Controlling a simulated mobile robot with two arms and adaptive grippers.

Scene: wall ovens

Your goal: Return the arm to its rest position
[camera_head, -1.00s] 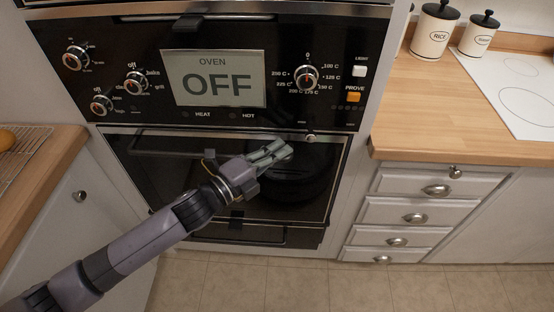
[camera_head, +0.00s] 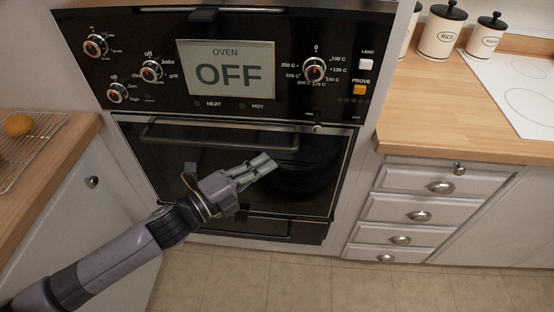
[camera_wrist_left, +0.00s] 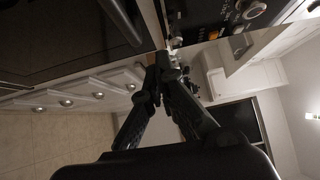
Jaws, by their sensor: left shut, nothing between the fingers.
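My left gripper (camera_head: 262,168) is shut and empty, in front of the oven door in the head view. Its arm comes in from the lower left. In the left wrist view its fingers (camera_wrist_left: 160,68) come together at the tips. The black wall oven (camera_head: 340,180) has its door closed, and its display (camera_head: 226,70) reads OFF. I cannot tell the exact gap between fingers and door. My right gripper is not in view.
The right counter (camera_head: 430,110) holds canisters (camera_head: 441,30) and a white hob (camera_head: 525,90). Drawers (camera_head: 420,210) stand below it. Floor (camera_head: 290,285) in front is clear.

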